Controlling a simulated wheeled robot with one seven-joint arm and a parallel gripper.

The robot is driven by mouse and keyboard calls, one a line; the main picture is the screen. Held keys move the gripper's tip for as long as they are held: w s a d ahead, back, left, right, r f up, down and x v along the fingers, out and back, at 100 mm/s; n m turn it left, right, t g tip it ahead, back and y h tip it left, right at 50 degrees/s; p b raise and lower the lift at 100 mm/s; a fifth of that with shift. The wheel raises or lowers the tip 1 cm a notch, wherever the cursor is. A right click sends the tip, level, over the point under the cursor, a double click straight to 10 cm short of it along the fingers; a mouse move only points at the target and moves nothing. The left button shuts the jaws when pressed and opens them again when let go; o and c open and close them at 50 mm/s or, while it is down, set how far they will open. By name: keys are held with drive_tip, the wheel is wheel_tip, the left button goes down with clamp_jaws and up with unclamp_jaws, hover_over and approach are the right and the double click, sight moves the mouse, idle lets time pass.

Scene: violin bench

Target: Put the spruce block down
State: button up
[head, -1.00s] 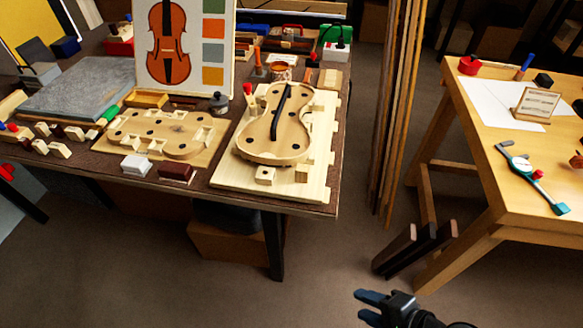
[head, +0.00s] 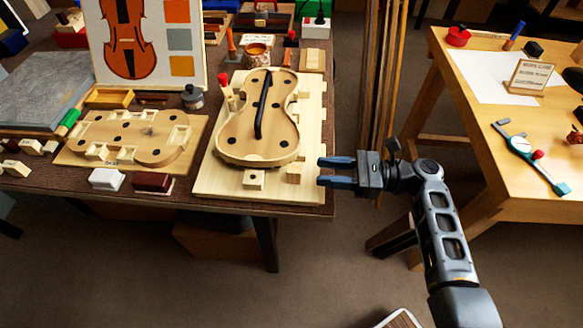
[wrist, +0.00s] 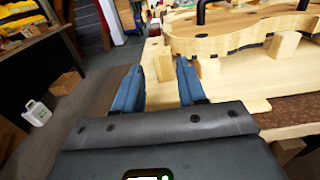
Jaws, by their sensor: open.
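My gripper (head: 322,171) is open, with blue fingers pointing left at the right edge of the pale board (head: 215,187). Nothing shows clearly held between the fingers, which also appear in the wrist view (wrist: 158,82). A small pale wood block (head: 296,172) stands on the board just left of the fingertips. A pale block with a dark hole (head: 254,180) stands at the board's front. In the wrist view, a pale block (wrist: 163,62) shows beyond the gap between the fingers. I cannot tell which block is the spruce one.
A violin body (head: 262,140) with a black bar lies on the board. A second violin form (head: 130,140) lies to its left. A white block (head: 107,179) and a dark one (head: 152,183) sit at the bench front. Tall wood strips (head: 383,80) stand right of the bench.

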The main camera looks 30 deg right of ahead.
sight(294, 174)
drive_tip(key=shift+p+x, duration=0.35)
drive_tip(key=shift+x, duration=2.35)
drive_tip(key=shift+w+d, duration=0.1)
clamp_jaws()
